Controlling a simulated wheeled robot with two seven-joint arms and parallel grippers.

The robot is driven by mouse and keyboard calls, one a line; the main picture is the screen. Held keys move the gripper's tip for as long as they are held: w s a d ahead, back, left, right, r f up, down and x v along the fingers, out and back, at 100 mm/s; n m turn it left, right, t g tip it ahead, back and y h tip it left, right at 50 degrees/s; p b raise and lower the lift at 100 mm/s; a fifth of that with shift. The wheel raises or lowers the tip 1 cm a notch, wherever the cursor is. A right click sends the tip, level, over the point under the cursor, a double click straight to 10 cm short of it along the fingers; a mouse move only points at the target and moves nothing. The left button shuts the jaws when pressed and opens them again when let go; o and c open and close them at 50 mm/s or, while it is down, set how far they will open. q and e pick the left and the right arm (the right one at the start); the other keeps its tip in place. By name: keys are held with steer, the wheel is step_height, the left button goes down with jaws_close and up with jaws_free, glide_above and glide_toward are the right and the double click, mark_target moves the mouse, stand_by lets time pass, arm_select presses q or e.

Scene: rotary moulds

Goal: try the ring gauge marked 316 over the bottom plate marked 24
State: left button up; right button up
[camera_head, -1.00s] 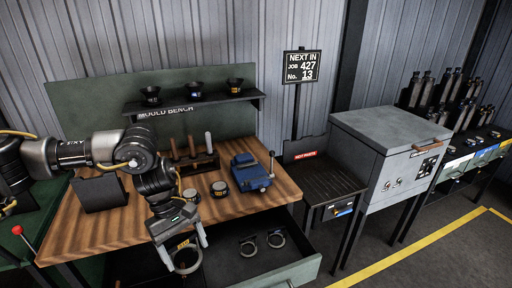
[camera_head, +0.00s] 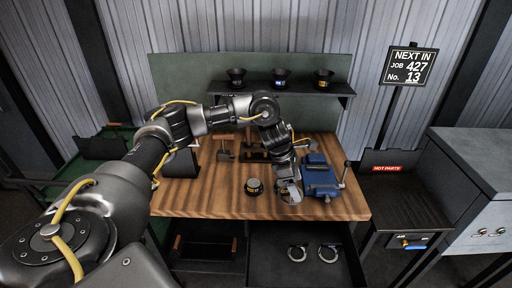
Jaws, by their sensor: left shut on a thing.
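My left gripper (camera_head: 286,181) is shut on a metal ring gauge (camera_head: 291,195) in the head view. The ring is low over the bench top, just left of the blue vise, and partly covered by the gripper. One round bottom plate (camera_head: 254,187) with a pale band stands on the bench left of the gripper. A second plate is hidden, perhaps behind the gripper or ring; I cannot tell whether the ring is around it. The marks on plate and ring are too small to read. My right gripper is not in view.
The wooden bench (camera_head: 205,197) has a blue vise (camera_head: 320,180) on the right. An open drawer (camera_head: 270,270) below holds two more rings (camera_head: 298,253). A shelf (camera_head: 337,94) carries three dark cups. A hot-parts rack (camera_head: 393,205) stands at right.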

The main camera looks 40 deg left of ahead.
arm_select(q)
steer(key=w+a+n+t+y+p, duration=0.2)
steer(key=w+a+n, duration=0.1)
steer(key=a+n, duration=0.4)
steer(key=n+y+p, duration=0.3)
steer(key=n, duration=0.5)
glide_above(255, 181)
steer(key=shift+f, duration=0.15)
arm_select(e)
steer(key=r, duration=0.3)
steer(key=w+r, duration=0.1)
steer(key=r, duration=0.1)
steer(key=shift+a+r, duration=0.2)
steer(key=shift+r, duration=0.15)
arm_select(q)
steer(key=shift+f+b, duration=0.15)
steer(key=shift+b, duration=0.2)
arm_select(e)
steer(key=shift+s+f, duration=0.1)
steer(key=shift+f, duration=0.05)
